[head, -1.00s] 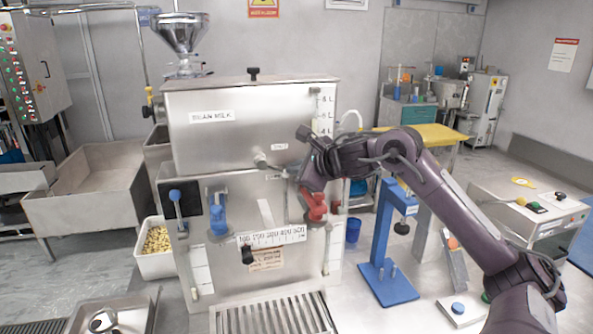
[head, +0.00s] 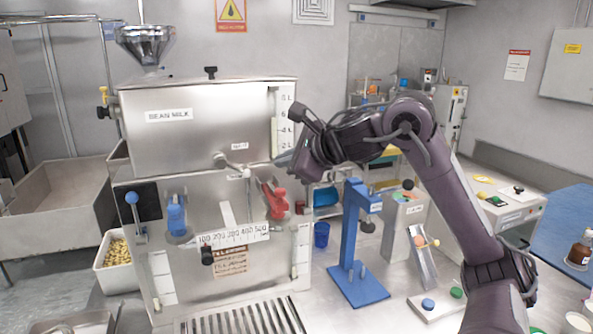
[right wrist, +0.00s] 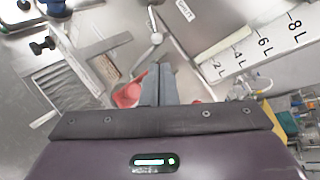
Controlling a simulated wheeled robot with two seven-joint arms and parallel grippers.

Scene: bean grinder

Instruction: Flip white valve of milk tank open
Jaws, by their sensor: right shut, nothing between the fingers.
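The milk tank is the steel box labelled BEAN MILK (head: 160,98) in the head view. Its pale valve (head: 222,160) sits on the front near the lower edge, with a short lever slanting down to the right. The valve also shows in the right wrist view (right wrist: 156,38), just beyond the fingertips. My right gripper (head: 280,159) is to the right of the valve lever, pointing left. Its fingers (right wrist: 160,68) are shut and empty; I cannot tell whether they touch the lever. My left gripper is not in view.
A red handle (head: 275,200) is just below my right gripper, and a blue handle (head: 176,215) is further left. A blue stand (head: 352,245) is on the table at right. A grille (head: 240,318) lies in front of the machine.

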